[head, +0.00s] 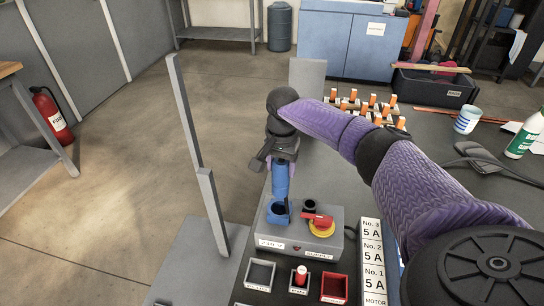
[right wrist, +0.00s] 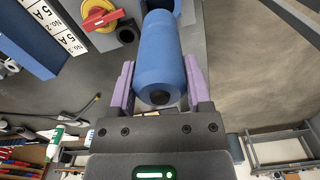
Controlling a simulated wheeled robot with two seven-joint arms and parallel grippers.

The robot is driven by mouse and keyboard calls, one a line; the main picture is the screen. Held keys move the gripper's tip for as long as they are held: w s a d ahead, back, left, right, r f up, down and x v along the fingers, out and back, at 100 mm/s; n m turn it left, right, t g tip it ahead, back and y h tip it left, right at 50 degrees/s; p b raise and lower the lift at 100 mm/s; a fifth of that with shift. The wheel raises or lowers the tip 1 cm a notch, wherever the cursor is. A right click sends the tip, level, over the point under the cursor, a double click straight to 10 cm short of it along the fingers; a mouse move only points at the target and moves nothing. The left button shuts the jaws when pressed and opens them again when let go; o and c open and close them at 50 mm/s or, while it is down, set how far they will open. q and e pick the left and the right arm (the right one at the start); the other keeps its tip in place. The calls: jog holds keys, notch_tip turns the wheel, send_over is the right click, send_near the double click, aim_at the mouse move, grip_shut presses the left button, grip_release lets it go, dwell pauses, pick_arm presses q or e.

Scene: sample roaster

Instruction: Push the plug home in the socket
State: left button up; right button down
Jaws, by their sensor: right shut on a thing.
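The blue plug (head: 281,182) stands roughly upright over the blue socket (head: 279,214) on the front left of a grey box. My right gripper (head: 278,158) is shut on the plug from above. In the right wrist view the plug (right wrist: 158,48) lies between the two purple fingers (right wrist: 160,78), with its far end at the dark blue socket (right wrist: 186,12). The plug's lower end meets the socket's mouth or is partly in it; I cannot tell how deep. My left gripper is not in view.
The grey box (head: 333,243) also carries a red switch handle on a yellow disc (head: 321,229) and a dark round outlet (head: 309,206). Small trays (head: 259,275) lie in front. A label board (head: 372,255) stands right, and grey posts (head: 211,210) rise left.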

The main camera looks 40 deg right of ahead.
aim_at(281, 183)
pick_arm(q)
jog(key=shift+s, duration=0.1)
pick_arm(e)
jog(key=shift+r+p, duration=0.15)
jog(key=shift+p, duration=0.25)
notch_tip(281, 183, down, 5)
jog(key=shift+r+b, duration=0.1)
jog(key=shift+b, duration=1)
jog(key=shift+f, duration=0.65)
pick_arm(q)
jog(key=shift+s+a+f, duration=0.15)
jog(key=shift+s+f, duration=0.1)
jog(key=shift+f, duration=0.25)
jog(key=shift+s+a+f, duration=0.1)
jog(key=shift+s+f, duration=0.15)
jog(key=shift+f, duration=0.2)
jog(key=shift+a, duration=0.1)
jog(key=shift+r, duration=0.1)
pick_arm(e)
jog(key=shift+r, duration=0.1)
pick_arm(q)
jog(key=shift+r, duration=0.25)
